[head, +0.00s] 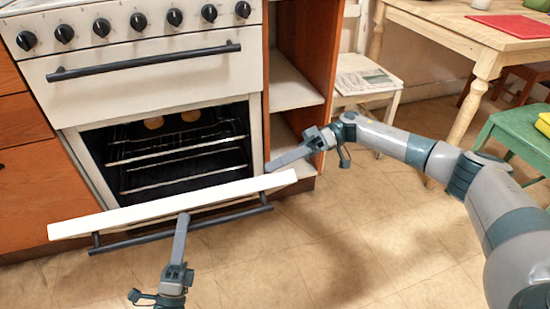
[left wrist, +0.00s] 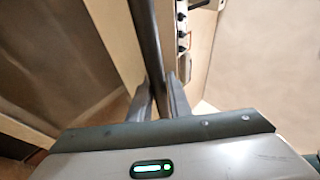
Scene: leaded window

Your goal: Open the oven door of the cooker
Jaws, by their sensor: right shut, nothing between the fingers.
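The white cooker's oven door (head: 120,217) stands well open, tilted out and down, with its top edge facing up. The oven interior (head: 175,155) with wire racks shows behind it. The dark oven door handle (head: 225,217) runs along the door's outer side. My left gripper (head: 182,222) is at the middle of this handle; in the left wrist view the dark bar (left wrist: 147,45) passes between its fingers (left wrist: 157,95), which look closed on it. My right gripper (head: 272,166) is shut and empty, just above the door's right end, near the oven opening's right side.
An upper white panel (head: 150,82) with its own dark handle is shut above the oven, below a row of knobs. An open wooden shelf unit (head: 290,85) stands right of the cooker. A chair, table and green stool (head: 515,130) are further right. The tiled floor (head: 300,260) in front is clear.

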